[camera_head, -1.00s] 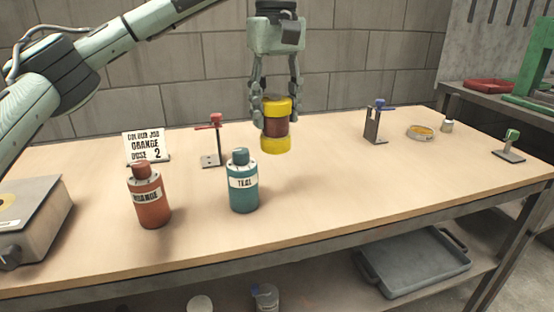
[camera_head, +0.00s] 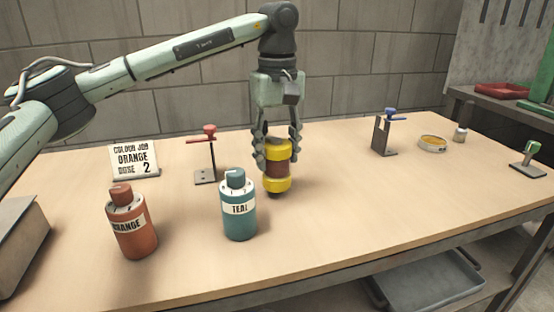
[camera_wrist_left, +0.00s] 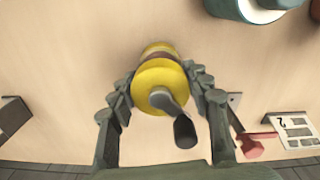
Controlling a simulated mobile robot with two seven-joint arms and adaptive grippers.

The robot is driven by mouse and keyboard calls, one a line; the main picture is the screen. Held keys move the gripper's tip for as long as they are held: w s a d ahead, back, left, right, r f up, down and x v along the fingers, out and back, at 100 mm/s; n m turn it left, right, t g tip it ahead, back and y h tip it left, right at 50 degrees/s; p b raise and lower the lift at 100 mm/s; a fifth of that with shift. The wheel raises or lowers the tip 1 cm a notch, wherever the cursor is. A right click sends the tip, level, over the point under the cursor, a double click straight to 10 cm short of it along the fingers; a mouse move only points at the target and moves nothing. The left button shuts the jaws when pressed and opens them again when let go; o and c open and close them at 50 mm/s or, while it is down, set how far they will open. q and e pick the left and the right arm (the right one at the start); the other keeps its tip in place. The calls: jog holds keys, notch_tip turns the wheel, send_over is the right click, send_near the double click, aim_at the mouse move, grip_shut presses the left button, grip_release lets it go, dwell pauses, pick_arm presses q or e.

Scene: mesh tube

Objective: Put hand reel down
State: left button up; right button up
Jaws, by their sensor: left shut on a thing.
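The hand reel (camera_head: 277,168) has yellow ends and a dark red-brown middle. It is upright, low over the table or touching it; I cannot tell which. My left gripper (camera_head: 278,160) points down from above and is shut on the reel, one finger on each side. In the left wrist view the reel (camera_wrist_left: 158,82) sits between the fingers of the left gripper (camera_wrist_left: 160,88), with its dark crank handle toward the camera. My right gripper is not in view.
A teal bottle (camera_head: 238,208) stands close to the left of the reel, and an orange bottle (camera_head: 131,225) farther left. A red-topped stand (camera_head: 205,160) and a sign (camera_head: 134,160) are behind. A blue-topped stand (camera_head: 383,135) and a yellow dish (camera_head: 432,143) stand right. The table (camera_head: 380,205) right of the reel is clear.

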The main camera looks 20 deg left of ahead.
pick_arm(q)
jog(key=shift+f, duration=0.85)
jog(key=shift+f, duration=0.1)
jog(key=o, duration=1.3)
jog(key=shift+c, duration=0.2)
